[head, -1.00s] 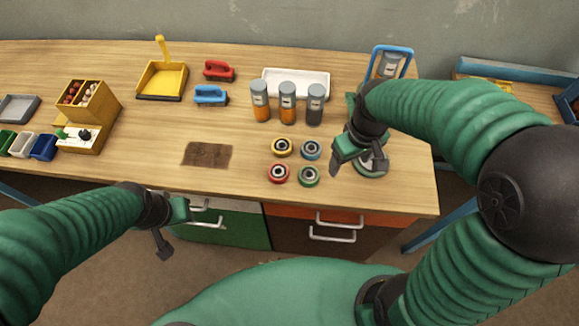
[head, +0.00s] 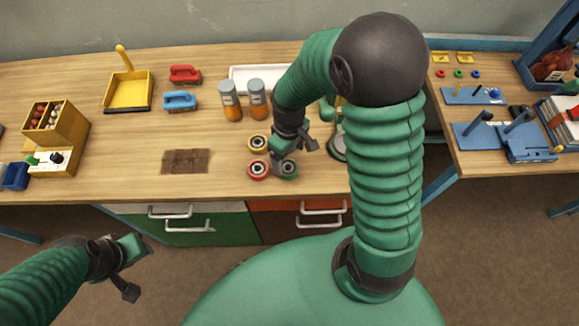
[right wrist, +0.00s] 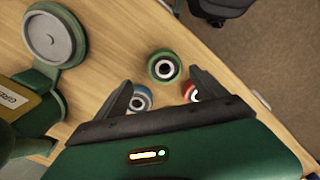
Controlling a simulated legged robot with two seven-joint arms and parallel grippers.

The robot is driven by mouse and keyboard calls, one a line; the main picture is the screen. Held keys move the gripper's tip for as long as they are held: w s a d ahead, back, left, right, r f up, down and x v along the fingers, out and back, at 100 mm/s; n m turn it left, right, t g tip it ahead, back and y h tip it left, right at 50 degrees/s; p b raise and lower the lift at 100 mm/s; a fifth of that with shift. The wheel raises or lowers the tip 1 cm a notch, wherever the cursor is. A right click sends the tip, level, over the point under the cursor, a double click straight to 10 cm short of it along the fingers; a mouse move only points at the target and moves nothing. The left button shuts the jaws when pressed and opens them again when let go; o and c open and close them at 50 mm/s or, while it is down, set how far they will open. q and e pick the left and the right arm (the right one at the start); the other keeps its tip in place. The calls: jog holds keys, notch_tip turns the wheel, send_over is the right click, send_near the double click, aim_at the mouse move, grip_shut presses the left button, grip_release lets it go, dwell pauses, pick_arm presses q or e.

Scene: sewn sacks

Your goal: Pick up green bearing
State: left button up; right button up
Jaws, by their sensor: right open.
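The green bearing (head: 290,173) lies on the wooden bench near its front edge, partly covered by my right gripper (head: 292,156) in the head view. In the right wrist view the green bearing (right wrist: 164,55) is fully visible, just beyond the open fingers of my right gripper (right wrist: 160,84), with nothing between them. The gripper is above the bench, apart from the bearing. My left gripper (head: 133,269) is open and empty, low in front of the bench.
The blue bearing (right wrist: 141,98) shows in the right wrist view. Bottles (head: 257,99) stand behind. A brown mat (head: 186,161) lies left. A round grey-topped fixture (right wrist: 53,38) stands nearby.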

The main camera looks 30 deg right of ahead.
aim_at(287, 167)
jog(key=f, duration=0.2)
jog(key=a+f, duration=0.1)
jog(key=f, duration=0.1)
jog(key=shift+s+a, duration=0.1)
jog(key=shift+s, duration=0.1)
jog(key=shift+d, duration=0.35)
jog(key=c, duration=0.8)
jog(key=shift+a, duration=0.2)
grip_shut()
